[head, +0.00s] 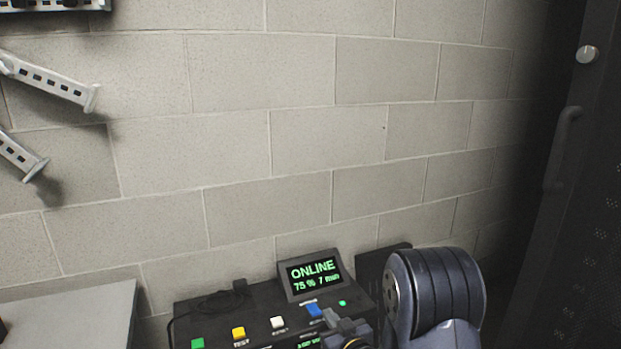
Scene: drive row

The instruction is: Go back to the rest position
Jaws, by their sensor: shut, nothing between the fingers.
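My gripper (335,321) shows small at the bottom edge of the head view, its grey fingers shut and empty. It is in front of the right part of a black control unit (255,310), close to the blue button (314,310). I cannot tell whether it touches the unit. A large dark blue-grey joint of my arm is to its right and hides part of what lies behind.
The unit's screen (314,273) reads ONLINE, 75 % and 7 min. Green, yellow and white buttons (278,322) line its top. A grey cabinet top (70,315) is at left. Metal brackets (50,80) stick out from the block wall. A dark perforated cabinet (580,200) stands right.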

